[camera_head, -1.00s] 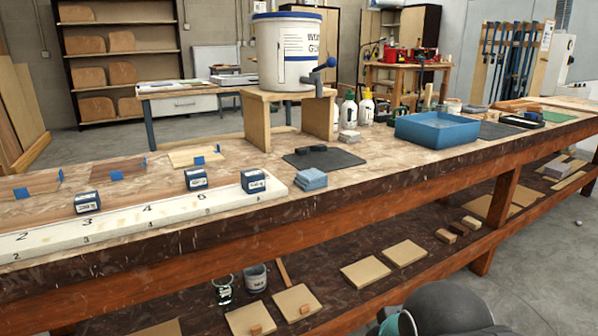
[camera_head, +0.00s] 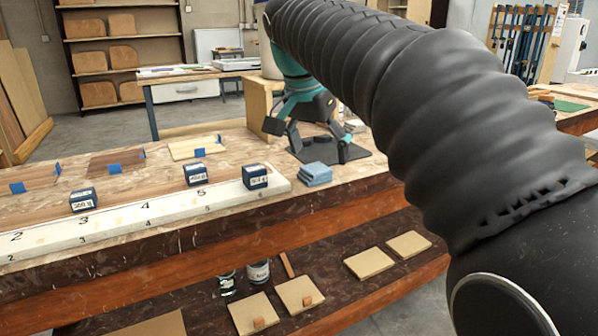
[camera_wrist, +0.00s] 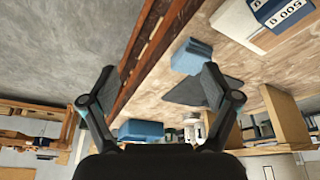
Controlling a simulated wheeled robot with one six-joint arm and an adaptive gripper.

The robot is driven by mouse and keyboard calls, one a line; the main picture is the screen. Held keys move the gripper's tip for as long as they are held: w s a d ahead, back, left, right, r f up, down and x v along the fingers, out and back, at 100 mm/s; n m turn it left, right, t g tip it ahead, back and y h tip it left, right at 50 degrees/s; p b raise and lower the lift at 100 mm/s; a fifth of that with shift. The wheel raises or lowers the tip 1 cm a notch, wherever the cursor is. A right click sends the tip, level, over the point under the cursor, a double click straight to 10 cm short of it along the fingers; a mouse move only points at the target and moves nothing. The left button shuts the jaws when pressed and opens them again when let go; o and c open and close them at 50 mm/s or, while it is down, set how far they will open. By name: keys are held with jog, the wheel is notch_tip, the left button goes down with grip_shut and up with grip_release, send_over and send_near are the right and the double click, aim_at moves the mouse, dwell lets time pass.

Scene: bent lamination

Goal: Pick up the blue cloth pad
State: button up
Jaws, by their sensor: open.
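The blue cloth pad (camera_head: 315,174) looks like a small folded stack lying flat on the bench top, just right of the end of the white numbered strip. It also shows in the wrist view (camera_wrist: 191,56), beyond my fingertips and nearer the right finger. My gripper (camera_head: 310,142) is open and empty. In the head view it appears behind the pad, over the dark mat (camera_head: 362,155); its exact height is hard to tell. The fingers are spread wide in the wrist view (camera_wrist: 158,72), and the pad is not between them.
Labelled weight blocks (camera_head: 255,176) stand on the white strip (camera_head: 150,222) left of the pad. A wooden stand (camera_head: 258,105) rises behind my gripper. A blue tray (camera_wrist: 140,131) shows in the wrist view. My arm hides the bench's right part.

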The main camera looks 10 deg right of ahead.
jog(key=w+a+r+m+g+h, duration=0.1)
jog(key=w+a+r+m, duration=0.25)
jog(key=w, duration=0.35)
jog(key=m, duration=0.2)
send_over(315, 168)
jog(key=a, duration=0.3)
jog(key=f, duration=0.4)
jog(key=s+f, duration=0.1)
jog(key=f, duration=0.1)
jog(key=shift+d+f, duration=0.25)
jog(key=shift+f, duration=0.1)
jog(key=shift+h, duration=0.3)
jog(key=shift+b+x, duration=0.6)
jog(key=shift+x, duration=2.25)
jog(key=shift+d+r, duration=0.1)
jog(key=shift+d, duration=0.1)
jog(key=c, duration=1)
